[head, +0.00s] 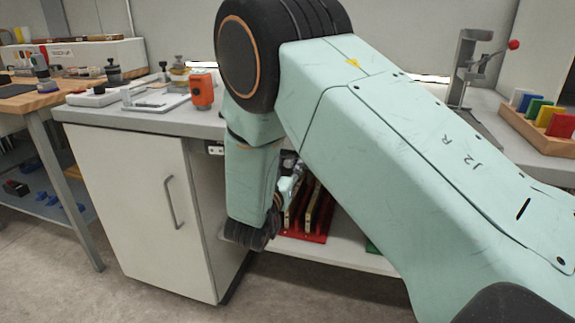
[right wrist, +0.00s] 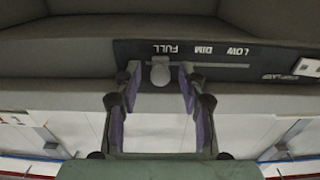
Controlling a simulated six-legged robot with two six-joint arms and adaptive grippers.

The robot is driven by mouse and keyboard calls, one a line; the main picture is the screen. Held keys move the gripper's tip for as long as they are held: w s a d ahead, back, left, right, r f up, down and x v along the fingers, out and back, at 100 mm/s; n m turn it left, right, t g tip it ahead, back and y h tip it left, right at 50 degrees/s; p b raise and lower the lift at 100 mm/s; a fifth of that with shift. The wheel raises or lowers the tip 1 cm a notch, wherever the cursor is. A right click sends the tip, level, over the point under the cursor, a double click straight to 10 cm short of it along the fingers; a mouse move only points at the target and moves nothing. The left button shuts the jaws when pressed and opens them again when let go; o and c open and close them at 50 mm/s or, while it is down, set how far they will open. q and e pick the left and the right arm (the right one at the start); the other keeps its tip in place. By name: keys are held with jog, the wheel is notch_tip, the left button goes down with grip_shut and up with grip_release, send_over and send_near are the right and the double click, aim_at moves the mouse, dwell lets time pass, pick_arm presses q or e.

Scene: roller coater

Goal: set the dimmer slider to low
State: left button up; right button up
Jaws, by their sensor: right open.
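The dimmer slider's pale knob (right wrist: 160,72) shows in the right wrist view on a dark panel (right wrist: 130,49), whose lettering appears upside down. The knob is below the FULL mark (right wrist: 165,48). The thin slot (right wrist: 220,65) runs right from it past DIM (right wrist: 203,50) to LOW (right wrist: 238,51). My right gripper (right wrist: 160,78) is open, with one fingertip on each side of the knob; I cannot tell whether either touches it. In the head view my right arm hides the slider and most of that gripper. My left gripper is not in view.
A grey-topped cabinet (head: 130,190) stands at left, with an orange device (head: 202,89) on its top. A red rack (head: 300,237) sits on a low shelf behind my arm. A wooden holder (head: 535,130) with coloured plates is at right.

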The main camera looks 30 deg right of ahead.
jog(key=shift+s+a+r, duration=0.1)
grip_shut()
dwell(0.3)
dwell(0.4)
